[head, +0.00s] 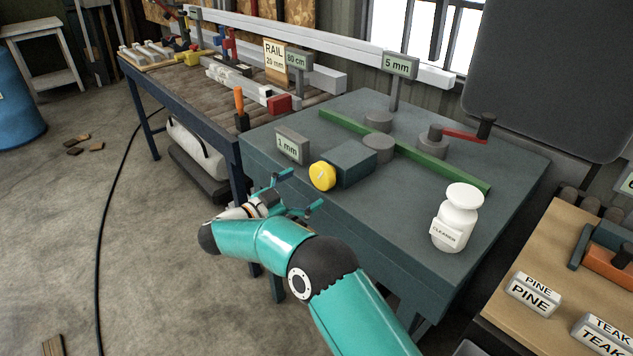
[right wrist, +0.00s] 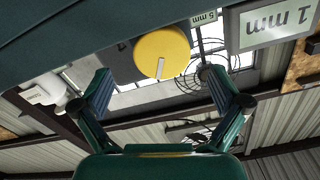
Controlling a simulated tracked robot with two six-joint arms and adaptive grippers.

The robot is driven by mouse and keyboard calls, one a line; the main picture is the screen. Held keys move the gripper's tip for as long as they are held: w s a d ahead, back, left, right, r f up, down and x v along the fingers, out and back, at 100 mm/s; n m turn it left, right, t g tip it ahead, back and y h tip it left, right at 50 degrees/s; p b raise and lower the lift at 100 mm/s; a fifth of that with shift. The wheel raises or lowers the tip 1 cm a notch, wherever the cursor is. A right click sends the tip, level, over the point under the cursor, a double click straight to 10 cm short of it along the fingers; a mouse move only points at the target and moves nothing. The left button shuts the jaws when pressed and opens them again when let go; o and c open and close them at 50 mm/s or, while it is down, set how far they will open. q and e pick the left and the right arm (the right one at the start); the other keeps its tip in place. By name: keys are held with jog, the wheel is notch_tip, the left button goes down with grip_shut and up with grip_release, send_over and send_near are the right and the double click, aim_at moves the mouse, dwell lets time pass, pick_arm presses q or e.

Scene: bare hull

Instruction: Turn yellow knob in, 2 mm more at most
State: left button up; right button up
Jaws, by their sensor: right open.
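The yellow knob (head: 322,176) sits on the front end of a dark teal block (head: 350,163) on the bench top. It is a round disc with a pale pointer line on its face. In the right wrist view the knob (right wrist: 162,53) is ahead of my fingers, with its pale mark low on its face. My right gripper (head: 290,193) is in front of the bench edge, short of the knob and apart from it. In the right wrist view its two fingers (right wrist: 172,90) are spread wide with nothing between them. My left gripper does not show.
A "1 mm" sign (head: 292,145) stands left of the knob, and a "5 mm" sign (head: 401,65) behind. A green bar (head: 440,165) lies between grey rollers (head: 378,150). A white cleaner bottle (head: 455,220) stands at the bench's right. A red crank (head: 465,134) is at the back.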

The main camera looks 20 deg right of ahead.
jog(key=v, duration=0.6)
jog(key=shift+a+f, duration=0.1)
